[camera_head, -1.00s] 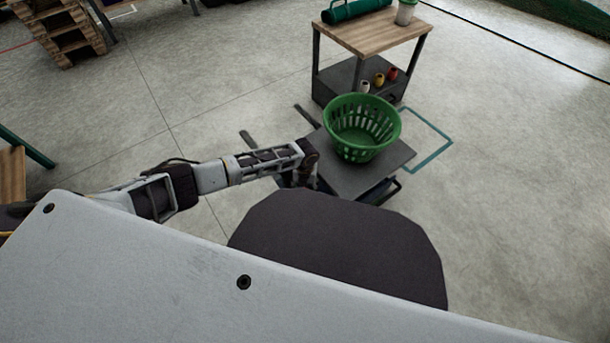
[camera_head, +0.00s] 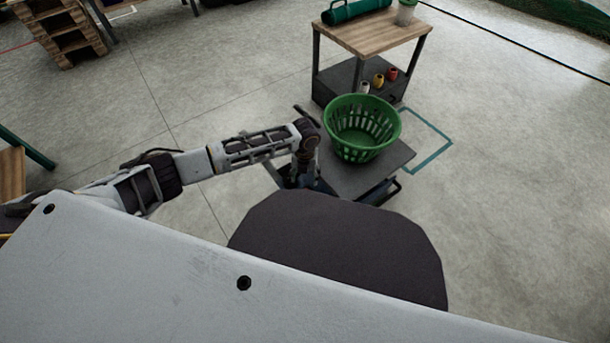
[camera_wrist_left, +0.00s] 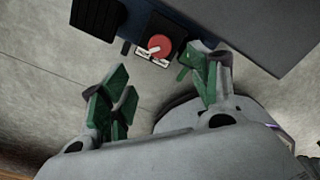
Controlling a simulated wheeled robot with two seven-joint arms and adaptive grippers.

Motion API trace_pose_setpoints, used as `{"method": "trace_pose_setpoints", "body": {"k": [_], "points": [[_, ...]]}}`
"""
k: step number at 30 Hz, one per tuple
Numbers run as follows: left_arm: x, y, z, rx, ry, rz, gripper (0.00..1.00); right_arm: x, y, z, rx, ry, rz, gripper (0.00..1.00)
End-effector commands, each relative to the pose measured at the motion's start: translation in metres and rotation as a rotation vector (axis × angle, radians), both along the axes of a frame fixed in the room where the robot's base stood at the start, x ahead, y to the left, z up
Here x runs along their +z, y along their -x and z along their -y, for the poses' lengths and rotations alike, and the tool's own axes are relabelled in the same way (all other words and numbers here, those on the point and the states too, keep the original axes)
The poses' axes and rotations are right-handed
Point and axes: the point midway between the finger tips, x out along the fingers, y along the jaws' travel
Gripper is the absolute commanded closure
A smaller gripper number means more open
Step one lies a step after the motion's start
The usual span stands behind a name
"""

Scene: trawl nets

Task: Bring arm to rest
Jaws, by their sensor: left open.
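My left arm (camera_head: 255,148) reaches in from the left in the head view. Its wrist end is bent down beside the left edge of a grey platform cart (camera_head: 385,165). My left gripper (camera_head: 297,174) hangs there, partly hidden by the arm and my own dark body part. In the left wrist view, the gripper's green-padded fingers (camera_wrist_left: 160,92) are apart with nothing between them. A round red knob (camera_wrist_left: 159,46) on a dark, blue-edged unit lies beyond the fingertips. My right gripper is not in view.
A green basket (camera_head: 362,130) stands on the cart, close to my wrist. Behind it is a wood-topped table (camera_head: 375,35) with a green roll (camera_head: 355,10), a cup (camera_head: 406,12) and small spools (camera_head: 378,80) on its lower shelf. Pallets (camera_head: 65,35) stand far left. Floor between is clear.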

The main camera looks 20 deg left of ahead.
Motion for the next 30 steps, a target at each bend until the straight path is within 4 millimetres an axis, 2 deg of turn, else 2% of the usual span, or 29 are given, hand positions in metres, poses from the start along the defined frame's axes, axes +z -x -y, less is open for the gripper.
{"method": "trace_pose_setpoints", "body": {"k": [19, 23, 30], "points": [[0.0, 0.003, 0.004, 0.01, 0.005, 0.0, 0.39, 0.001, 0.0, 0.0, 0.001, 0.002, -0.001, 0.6], [-0.001, 0.011, 0.016, 0.047, 0.023, 0.0, 0.39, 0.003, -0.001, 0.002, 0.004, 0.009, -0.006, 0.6], [0.002, 0.039, 0.054, 0.204, 0.087, 0.003, 0.39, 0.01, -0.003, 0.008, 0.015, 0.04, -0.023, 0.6]]}}
